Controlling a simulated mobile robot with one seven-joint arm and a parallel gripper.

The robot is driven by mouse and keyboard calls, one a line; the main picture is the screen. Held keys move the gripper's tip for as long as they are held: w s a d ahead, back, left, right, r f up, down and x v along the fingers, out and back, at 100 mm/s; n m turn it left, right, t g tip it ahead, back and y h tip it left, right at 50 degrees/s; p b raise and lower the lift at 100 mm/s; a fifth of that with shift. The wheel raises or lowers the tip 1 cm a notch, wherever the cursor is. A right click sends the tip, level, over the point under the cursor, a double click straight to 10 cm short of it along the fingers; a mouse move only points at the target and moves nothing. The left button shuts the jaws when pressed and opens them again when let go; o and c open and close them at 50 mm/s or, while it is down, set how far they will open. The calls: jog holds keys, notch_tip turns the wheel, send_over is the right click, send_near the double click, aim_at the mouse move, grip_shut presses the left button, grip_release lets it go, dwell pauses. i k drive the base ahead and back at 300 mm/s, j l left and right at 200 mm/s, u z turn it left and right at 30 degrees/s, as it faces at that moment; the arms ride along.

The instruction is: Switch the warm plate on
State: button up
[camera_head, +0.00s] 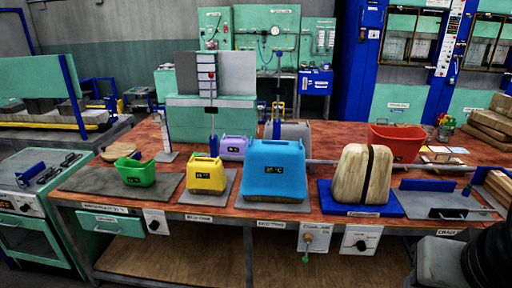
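I cannot tell for sure which of the plates on the red-brown workbench is the warm plate; the labels are too small to read. A dark grey flat plate (86,178) lies at the bench's left, with a green bin (136,172) on it. A white switch box with a round knob (157,222) is on the bench front near this plate. Two more control boxes hang further right: one with a knob and a green-tipped part (315,237), one with a dark dial (358,240). Their on or off state is not clear. My gripper is not in view.
A yellow block (206,175), a large blue block (272,172) and a strapped wood-coloured block (364,175) stand along the bench. A red bin (397,143) is behind. A grey plate with a handle (444,206) lies right. A dark rounded shape fills the lower right corner.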

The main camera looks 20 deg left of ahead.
aim_at(155, 225)
jog(key=u, duration=1.95)
jog(key=i+l+u, duration=0.3)
jog(key=i, duration=0.3)
jog(key=i+l+u, duration=0.25)
jog(key=i, duration=0.35)
jog(key=i+l+u, duration=0.3)
jog(key=i+l, duration=0.15)
jog(key=i, duration=0.1)
